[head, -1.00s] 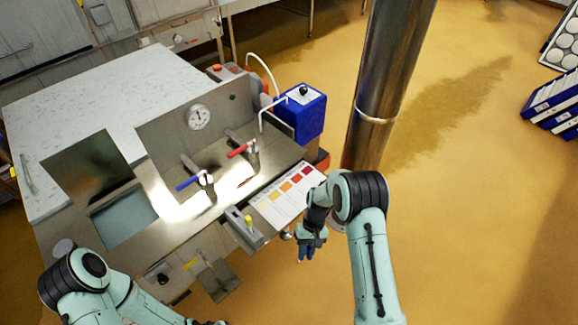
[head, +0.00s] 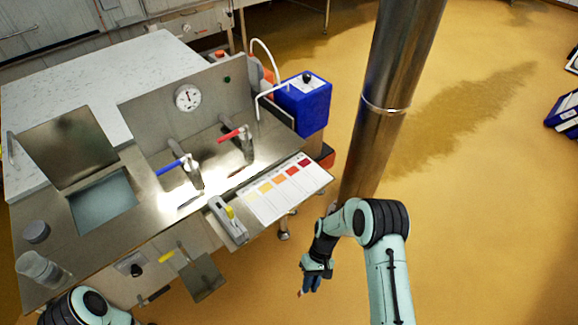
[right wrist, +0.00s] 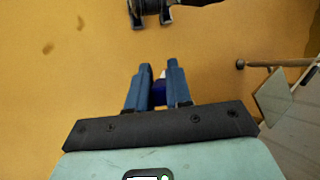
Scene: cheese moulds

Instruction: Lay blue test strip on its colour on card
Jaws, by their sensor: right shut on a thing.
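The colour card (head: 257,208) is white with a row of patches from pale yellow through orange to dark red. It lies at the right end of the steel bench. My right gripper (head: 303,291) hangs below and right of the card in the picture, clear of the bench and over the floor. It is shut on a small thin strip (head: 300,294), whose whitish and reddish tip sticks out. In the right wrist view a dark blue and whitish piece of the strip (right wrist: 160,87) shows between the blue fingers. Most of it is hidden. My left gripper is not clearly visible.
A grey holder with a yellow part (head: 228,220) stands left of the card. A steel column (head: 390,90) rises behind my right arm.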

